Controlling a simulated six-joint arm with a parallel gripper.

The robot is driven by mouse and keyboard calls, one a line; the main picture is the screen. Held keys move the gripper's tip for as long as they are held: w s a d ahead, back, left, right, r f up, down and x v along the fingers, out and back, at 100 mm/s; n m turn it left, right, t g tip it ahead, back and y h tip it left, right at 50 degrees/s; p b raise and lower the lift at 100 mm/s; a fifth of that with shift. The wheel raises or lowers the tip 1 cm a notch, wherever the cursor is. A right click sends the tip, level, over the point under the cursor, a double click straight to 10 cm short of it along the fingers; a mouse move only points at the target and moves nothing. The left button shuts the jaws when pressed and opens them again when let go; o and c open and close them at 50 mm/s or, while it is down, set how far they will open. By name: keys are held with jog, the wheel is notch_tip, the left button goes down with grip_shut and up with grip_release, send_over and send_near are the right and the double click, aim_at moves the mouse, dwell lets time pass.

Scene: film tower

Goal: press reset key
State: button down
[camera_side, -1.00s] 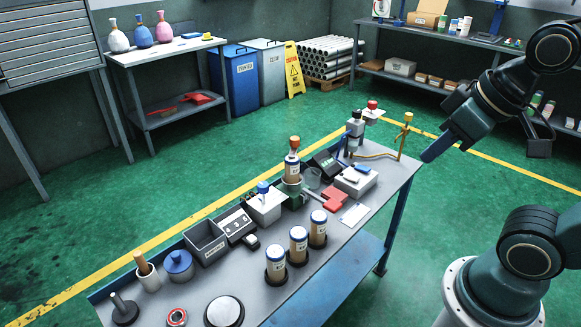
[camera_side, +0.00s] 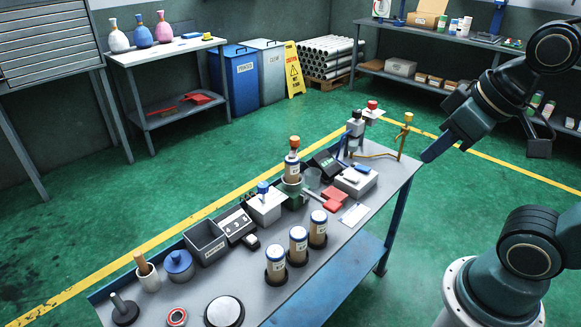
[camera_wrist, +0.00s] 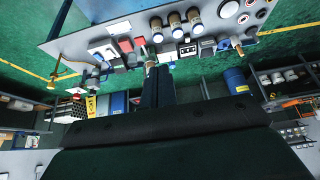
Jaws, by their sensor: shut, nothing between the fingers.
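My gripper (camera_side: 432,153) is shut and empty, raised in the air beyond the bench's right end, apart from everything. Its dark fingers (camera_wrist: 158,72) reach up from the bottom of the wrist view. The box also shows in the wrist view (camera_wrist: 187,50). I cannot tell which part is the reset key.
Several capped jars (camera_side: 298,243) stand along the bench's front edge. A grey bin (camera_side: 206,243), a white box with a blue knob (camera_side: 264,205), a red piece (camera_side: 335,198) and a brass stand (camera_side: 403,138) crowd the bench. The air above it is clear.

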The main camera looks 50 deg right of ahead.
dwell(0.6)
jog(key=w+a+f+y, duration=0.1)
jog(key=w+a+f, duration=0.1)
jog(key=w, duration=0.5)
jog(key=w+a+f+y, duration=0.1)
jog(key=w+a+f, duration=0.1)
jog(key=w, duration=0.6)
jog(key=w+a+f+y, duration=0.1)
jog(key=w+a+f, duration=0.15)
jog(key=w, duration=0.45)
jog(key=w+a+f+m+t+y, duration=0.1)
jog(key=w+a+f, duration=0.1)
jog(key=w+f, duration=0.4)
jog(key=w+a+f+y, duration=0.1)
jog(key=w+f, duration=0.5)
jog(key=f, duration=0.7)
jog(key=shift+w+a+f+m+t, duration=0.25)
jog(key=shift+a+f+m+t, duration=0.15)
jog(key=shift+a, duration=0.3)
jog(key=shift+r, duration=0.1)
